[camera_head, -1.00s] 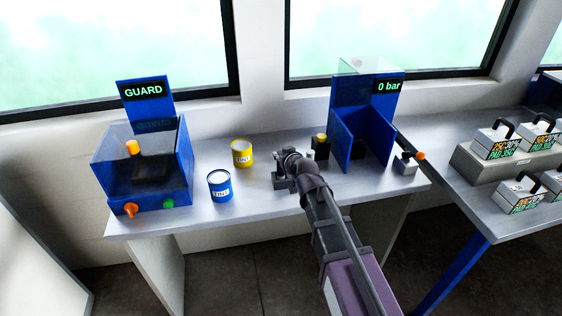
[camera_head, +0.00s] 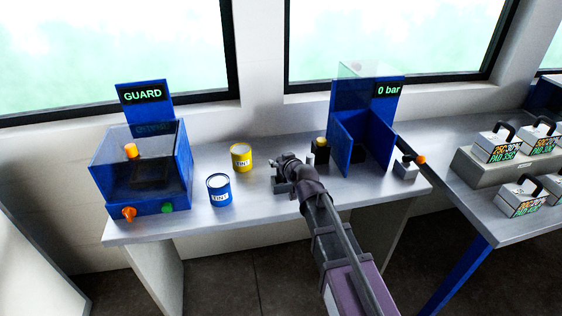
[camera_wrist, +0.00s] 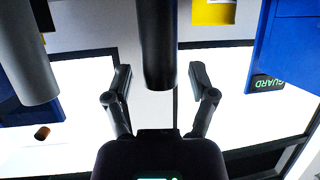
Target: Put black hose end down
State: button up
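My gripper (camera_head: 282,177) is over the middle of the bench, right of the yellow tin, and its jaws are hard to make out there. In the wrist view my gripper (camera_wrist: 160,83) has its two fingers spread apart. A dark cylinder (camera_wrist: 156,45) comes down from the top between the fingers, with a gap on each side. It may be the black hose end, but I cannot be sure. A thicker grey cylinder (camera_wrist: 25,55) is at the upper left of that view. An orange-tipped dark hose (camera_head: 420,160) rests at a small grey holder (camera_head: 405,171) on the right.
A blue guard box (camera_head: 150,207) stands at the left of the bench. A blue tin (camera_head: 219,190) and yellow tin (camera_head: 241,157) stand beside it. A blue pressure booth (camera_head: 345,145) reading 0 bar is right of my gripper. A dark yellow-topped block (camera_head: 320,152) stands between them.

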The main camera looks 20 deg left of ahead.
jog(key=shift+r, duration=0.15)
jog(key=shift+s+d+r+p, duration=0.1)
jog(key=shift+s+d+p, duration=0.05)
jog(key=shift+p, duration=0.15)
jog(key=p+v, duration=0.4)
jog(key=v, duration=0.7)
jog(key=shift+s, duration=0.3)
jog(key=shift+d, duration=0.2)
jog(key=s+d+f+m+g+h, duration=0.2)
jog(key=d+f+g+h, duration=0.1)
jog(key=d, duration=0.9)
jog(key=s+d+f+m+g+h, duration=0.3)
jog(key=d+f, duration=0.1)
jog(key=d, duration=0.8)
jog(key=s+d+f+m+g+h, duration=0.3)
jog(key=d+f+g, duration=0.1)
jog(key=d, duration=0.8)
jog(key=shift+s+f, duration=0.2)
dwell(1.1)
